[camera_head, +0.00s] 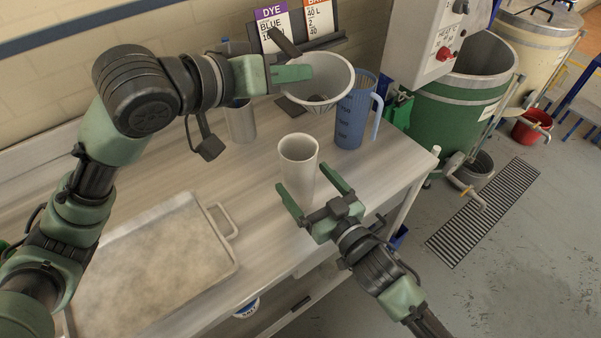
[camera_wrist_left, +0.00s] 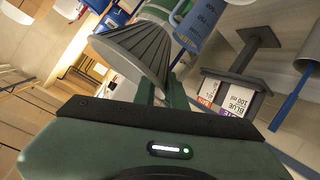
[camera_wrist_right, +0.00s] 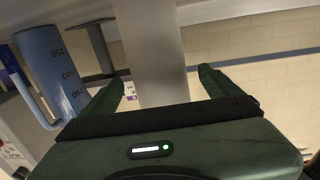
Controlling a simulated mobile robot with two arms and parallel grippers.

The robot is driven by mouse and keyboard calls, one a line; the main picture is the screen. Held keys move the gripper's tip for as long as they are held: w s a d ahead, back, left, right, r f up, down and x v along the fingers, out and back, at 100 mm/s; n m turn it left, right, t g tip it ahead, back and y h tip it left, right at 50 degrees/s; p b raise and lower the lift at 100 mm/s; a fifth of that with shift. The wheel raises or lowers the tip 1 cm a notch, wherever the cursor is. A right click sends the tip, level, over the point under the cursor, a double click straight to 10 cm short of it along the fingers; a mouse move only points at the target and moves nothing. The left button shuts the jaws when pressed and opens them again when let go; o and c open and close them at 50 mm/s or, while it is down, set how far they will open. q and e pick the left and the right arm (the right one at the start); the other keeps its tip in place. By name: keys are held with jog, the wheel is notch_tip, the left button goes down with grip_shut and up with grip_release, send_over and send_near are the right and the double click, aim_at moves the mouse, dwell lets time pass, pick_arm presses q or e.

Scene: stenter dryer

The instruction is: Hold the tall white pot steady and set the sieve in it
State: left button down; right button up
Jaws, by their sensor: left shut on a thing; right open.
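The tall white pot (camera_head: 298,165) stands upright on the bench. My right gripper (camera_head: 312,192) is open at the near side of the pot, with a fingertip on either side of it. In the right wrist view the pot (camera_wrist_right: 150,50) shows between the two spread fingers. The white cone-shaped sieve (camera_head: 320,82) is held in the air beyond the pot, its wide mouth up. My left gripper (camera_head: 292,72) is shut on the sieve's left rim. In the left wrist view the ribbed outside of the sieve (camera_wrist_left: 140,50) shows at the fingers.
A blue measuring jug (camera_head: 354,118) stands right of the pot, close to the sieve. A grey metal cylinder (camera_head: 240,122) stands at the back left. A large tray (camera_head: 150,265) lies at the front left. Dye cards (camera_head: 275,25) stand at the wall.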

jog(key=shift+x, duration=1.6)
jog(key=c, duration=1.5)
pick_arm(q)
jog(key=w+a+f+g+y, duration=0.1)
jog(key=w+a+f+g, duration=0.1)
jog(key=f, duration=1.1)
jog(key=shift+w+a+f+n, duration=0.2)
jog(key=shift+w+a+n, duration=0.15)
jog(key=shift+w, duration=0.35)
